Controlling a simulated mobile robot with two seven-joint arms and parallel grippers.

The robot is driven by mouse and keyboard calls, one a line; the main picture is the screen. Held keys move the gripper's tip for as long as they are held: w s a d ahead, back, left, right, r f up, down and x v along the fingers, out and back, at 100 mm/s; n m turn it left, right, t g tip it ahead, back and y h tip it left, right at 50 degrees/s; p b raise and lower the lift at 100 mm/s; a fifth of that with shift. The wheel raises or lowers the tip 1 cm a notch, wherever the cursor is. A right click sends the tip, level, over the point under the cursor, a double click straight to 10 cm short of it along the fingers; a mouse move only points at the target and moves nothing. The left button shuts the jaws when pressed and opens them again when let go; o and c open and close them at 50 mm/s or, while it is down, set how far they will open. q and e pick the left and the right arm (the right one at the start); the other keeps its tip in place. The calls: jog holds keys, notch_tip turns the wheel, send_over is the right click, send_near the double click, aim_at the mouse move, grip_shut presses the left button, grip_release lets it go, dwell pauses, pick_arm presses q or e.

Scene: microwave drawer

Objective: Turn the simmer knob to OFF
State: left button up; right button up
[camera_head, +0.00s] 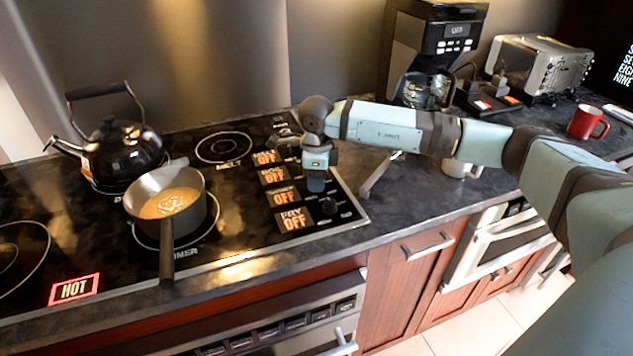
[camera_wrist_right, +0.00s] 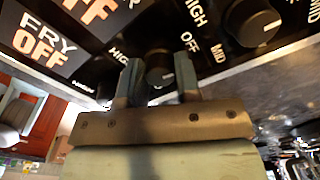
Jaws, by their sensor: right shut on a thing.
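A black cooktop (camera_head: 252,235) has a column of lit OFF panels along its right side. The frontmost reads FRY OFF (camera_head: 293,220) and also shows in the right wrist view (camera_wrist_right: 42,45). My right gripper (camera_head: 316,186) reaches down at the knobs beside these panels. In the right wrist view, its two fingers stand on either side of a small dark knob (camera_wrist_right: 160,67), shut on it. HIGH and OFF labels show near this knob. I cannot read its name, so which knob it is stays unclear. Another knob (camera_wrist_right: 252,22) stands free to its right. My left gripper is out of view.
A saucepan (camera_head: 150,190) of soup stands on the front burner marked SIMMER, handle pointing forward. A black kettle (camera_head: 122,152) is behind it. A red HOT sign (camera_head: 74,289) glows. A coffee maker (camera_head: 400,45), toaster (camera_head: 540,65) and red mug (camera_head: 587,122) stand right.

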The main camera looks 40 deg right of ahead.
jog(key=shift+n, duration=0.8)
jog(key=shift+b, duration=0.35)
jog(key=shift+n, duration=0.3)
jog(key=o, duration=0.9)
notch_tip(320, 180, up, 14)
jog(key=shift+f, duration=0.1)
